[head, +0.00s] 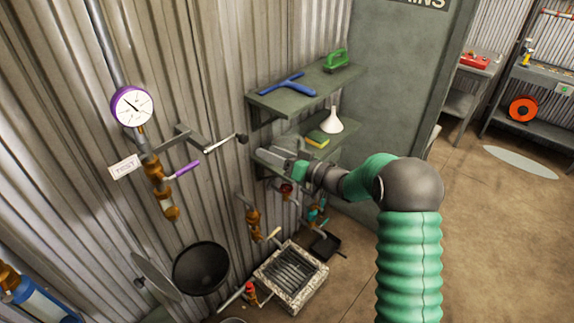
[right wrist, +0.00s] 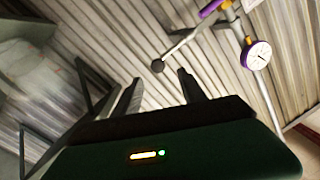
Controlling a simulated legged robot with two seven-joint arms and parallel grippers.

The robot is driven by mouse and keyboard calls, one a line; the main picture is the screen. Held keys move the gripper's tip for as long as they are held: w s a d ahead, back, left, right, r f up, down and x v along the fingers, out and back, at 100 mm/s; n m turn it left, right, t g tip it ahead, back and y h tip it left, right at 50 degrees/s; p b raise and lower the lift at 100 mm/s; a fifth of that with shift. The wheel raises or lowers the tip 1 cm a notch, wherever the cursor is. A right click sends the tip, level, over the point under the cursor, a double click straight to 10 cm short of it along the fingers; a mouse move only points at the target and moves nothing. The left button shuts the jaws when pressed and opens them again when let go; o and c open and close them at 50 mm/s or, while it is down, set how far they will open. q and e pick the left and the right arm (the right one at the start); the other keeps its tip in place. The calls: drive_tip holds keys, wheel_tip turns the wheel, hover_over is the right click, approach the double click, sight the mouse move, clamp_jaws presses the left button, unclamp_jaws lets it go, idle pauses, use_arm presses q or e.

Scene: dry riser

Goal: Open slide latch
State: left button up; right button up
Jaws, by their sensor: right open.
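A grey metal bar with a dark ball knob (head: 242,138) sticks out from a bracket on the corrugated wall; it looks like the latch handle, but I cannot tell for sure. The knob also shows in the right wrist view (right wrist: 157,66), beyond and between my open fingers. My right gripper (head: 264,155) is open and empty, in front of the wall below and right of the knob, apart from it. Its two fingers (right wrist: 158,92) show in the right wrist view. My left gripper is not in view.
Green shelves (head: 290,100) with a squeegee, brush, funnel and sponge stand right of the knob, close to my right gripper. A gauge (head: 132,105) and a purple valve lever (head: 187,168) are to the left.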

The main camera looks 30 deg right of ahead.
drive_tip(key=w+d+v, duration=0.1)
drive_tip(key=v, duration=0.6)
drive_tip(key=s+a+f+m+g+h+b, duration=0.1)
drive_tip(key=s+a+f+g+h+b, duration=0.1)
drive_tip(key=s+a+f+g+h, duration=0.3)
drive_tip(key=s+f+m+h+b, duration=0.1)
drive_tip(key=f+h+b, duration=0.1)
drive_tip(key=f+h, duration=0.35)
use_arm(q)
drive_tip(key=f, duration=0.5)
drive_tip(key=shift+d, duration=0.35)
use_arm(e)
drive_tip(key=s+a+f+n+g+y, duration=0.1)
drive_tip(key=s+a+f+g, duration=0.3)
drive_tip(key=s, duration=0.6)
drive_tip(key=s+a+f+g+y, duration=0.1)
drive_tip(key=s+a+f+g, duration=0.3)
drive_tip(key=s, duration=0.6)
wheel_tip(320, 180, down, 2)
drive_tip(key=shift+a+f+n, duration=0.15)
drive_tip(key=shift+a+n, duration=0.25)
drive_tip(key=shift+a, duration=0.05)
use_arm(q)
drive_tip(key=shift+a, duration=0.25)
use_arm(e)
drive_tip(key=shift+s+a, duration=0.15)
drive_tip(key=shift+a, duration=0.1)
